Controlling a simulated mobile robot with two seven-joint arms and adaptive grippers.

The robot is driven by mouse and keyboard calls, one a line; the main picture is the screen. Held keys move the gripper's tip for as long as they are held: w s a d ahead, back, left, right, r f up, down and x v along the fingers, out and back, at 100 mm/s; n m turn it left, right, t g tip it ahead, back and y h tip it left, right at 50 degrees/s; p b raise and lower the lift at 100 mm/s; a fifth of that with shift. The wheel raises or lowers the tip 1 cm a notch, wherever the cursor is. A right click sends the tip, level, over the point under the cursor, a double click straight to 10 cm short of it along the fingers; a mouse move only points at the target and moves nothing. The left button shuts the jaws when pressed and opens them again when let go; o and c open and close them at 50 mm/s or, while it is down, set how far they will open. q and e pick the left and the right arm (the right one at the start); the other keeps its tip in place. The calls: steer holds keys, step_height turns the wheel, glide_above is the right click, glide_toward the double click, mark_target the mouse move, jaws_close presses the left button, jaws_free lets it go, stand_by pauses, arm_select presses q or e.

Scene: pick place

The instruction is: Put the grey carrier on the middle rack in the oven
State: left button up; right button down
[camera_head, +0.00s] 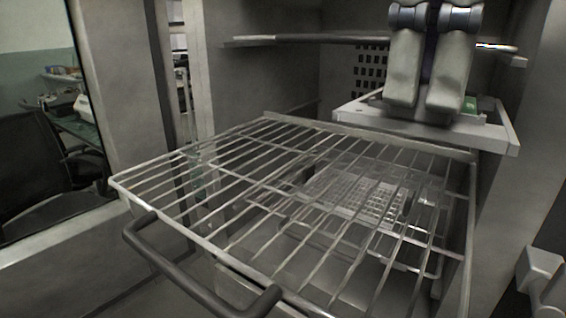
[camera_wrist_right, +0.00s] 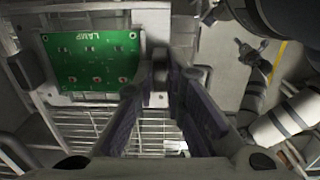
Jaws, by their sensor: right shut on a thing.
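The grey carrier (camera_head: 362,112) is a flat frame at the upper right of the head view, over the back end of a pulled-out wire rack (camera_head: 119,184). I cannot tell whether it touches this rack. My right gripper (camera_head: 424,104) points down and is shut on the carrier's near edge. A green board lies in the carrier; it shows clearly in the right wrist view (camera_wrist_right: 92,60), beside my right fingers (camera_wrist_right: 166,82). The oven (camera_head: 232,75) has another rack (camera_head: 300,39) above. My left gripper is not identifiable.
Below the pulled-out rack, a clear gridded tray (camera_head: 365,197) shows between the wires, with dark grips. A dark curved handle (camera_head: 190,287) stands at the front. Oven walls close in on both sides. The wire rack's front and middle are bare.

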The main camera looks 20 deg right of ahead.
steer(key=w+a+f, duration=0.2)
steer(key=w+f, duration=0.1)
steer(key=w, duration=0.1)
steer(key=w+a+f, duration=0.2)
steer(key=w+f, duration=0.2)
steer(key=w+a+f, duration=0.2)
steer(key=w+f, duration=0.1)
steer(key=w, duration=0.1)
steer(key=shift+f+b, duration=0.25)
steer(key=shift+b, duration=0.15)
step_height(320, 180, down, 2)
steer(key=shift+f, duration=0.2)
steer(key=c, duration=1.7)
jaws_free()
steer(key=shift+o, duration=0.2)
step_height(320, 180, up, 12)
